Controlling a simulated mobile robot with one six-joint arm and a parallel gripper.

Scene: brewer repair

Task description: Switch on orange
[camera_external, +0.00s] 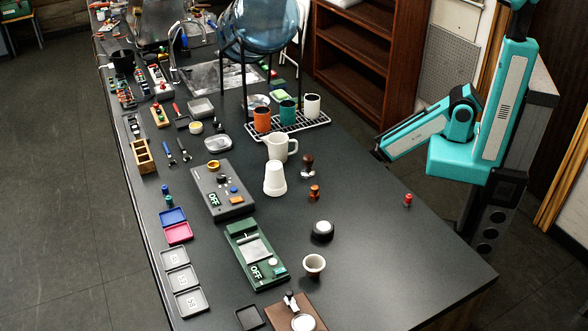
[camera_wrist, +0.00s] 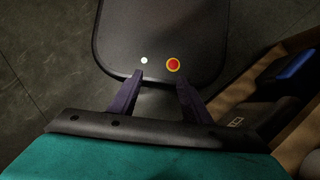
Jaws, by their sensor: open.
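A dark grey box (camera_external: 208,187) lies on the black table, left of the white cups. On its top are a yellow ring-like part, blue parts, a small orange part (camera_external: 236,201) and a label reading OFF. A green device (camera_external: 243,232) in front of it also reads OFF. The small orange part is too small to tell its exact form. My gripper (camera_wrist: 162,82) shows in the wrist view with its two dark fingers apart and nothing between them. It is far from the grey box, off the table's right side. No table objects show in the wrist view.
The black table (camera_external: 380,260) has clear room at its front right, apart from a small red part (camera_external: 407,199). Trays line the left edge.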

